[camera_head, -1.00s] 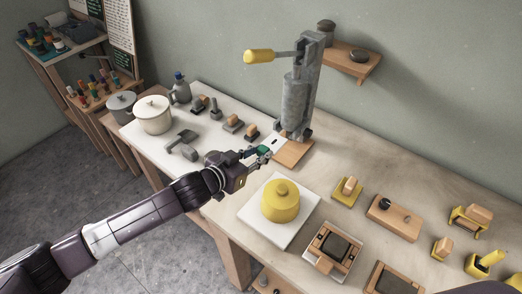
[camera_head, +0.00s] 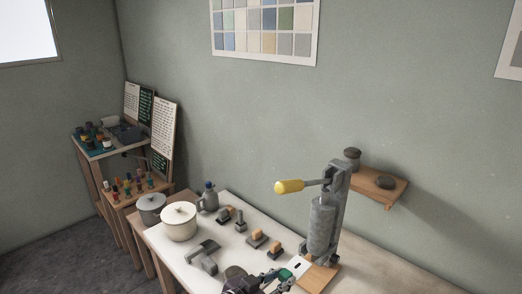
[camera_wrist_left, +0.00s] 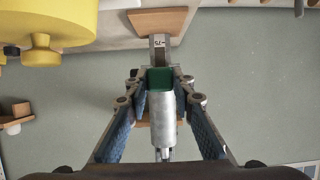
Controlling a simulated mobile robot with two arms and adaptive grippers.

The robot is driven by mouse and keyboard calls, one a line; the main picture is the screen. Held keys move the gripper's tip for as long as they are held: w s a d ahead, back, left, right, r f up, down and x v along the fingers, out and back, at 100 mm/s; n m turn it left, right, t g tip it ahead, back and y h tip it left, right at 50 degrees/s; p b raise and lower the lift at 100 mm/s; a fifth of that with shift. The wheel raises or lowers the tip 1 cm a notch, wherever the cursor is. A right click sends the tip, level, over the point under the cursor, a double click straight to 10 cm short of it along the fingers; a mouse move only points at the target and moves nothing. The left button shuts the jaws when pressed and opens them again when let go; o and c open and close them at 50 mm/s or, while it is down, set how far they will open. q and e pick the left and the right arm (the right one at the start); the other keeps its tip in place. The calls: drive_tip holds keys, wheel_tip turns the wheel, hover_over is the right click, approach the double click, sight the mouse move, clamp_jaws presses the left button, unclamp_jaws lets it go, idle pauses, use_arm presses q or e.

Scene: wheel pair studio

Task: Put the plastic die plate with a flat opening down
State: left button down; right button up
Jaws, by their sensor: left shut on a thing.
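The plastic die plate (camera_head: 300,266) shows a pale end with a dark flat slot and a green part towards my gripper. My left gripper (camera_head: 281,279) is shut on it, at the bottom of the head view. In the left wrist view, the green part of the plate (camera_wrist_left: 160,79) sits between the fingertips of my left gripper (camera_wrist_left: 161,86). The plate is close to the wooden base (camera_head: 318,276) of the grey lever extruder (camera_head: 322,226). I cannot tell whether the plate touches anything below. My right gripper is not in view.
A cream pot (camera_head: 179,222), a grey jug (camera_head: 208,197) and several small tools stand on the white table left of the extruder. A wall shelf (camera_head: 378,188) is behind it.

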use_arm(q)
wheel_tip(320, 180, up, 7)
drive_tip(key=p, duration=0.4)
drive_tip(key=s+a+f+b, duration=0.2)
drive_tip(key=s+a+b, duration=0.15)
drive_tip(key=a, duration=0.35)
drive_tip(key=s+a+f+b, duration=0.2)
drive_tip(key=a+b, duration=0.3)
drive_tip(key=a, duration=0.3)
drive_tip(key=s+a+r+m+g+h+b, duration=0.1)
drive_tip(key=s+a+b, duration=0.4)
drive_tip(key=s+a, duration=0.5)
drive_tip(key=shift+s+a+r+m+g+h, duration=0.3)
drive_tip(key=shift+s+m+h, duration=0.1)
drive_tip(key=shift+s, duration=0.7)
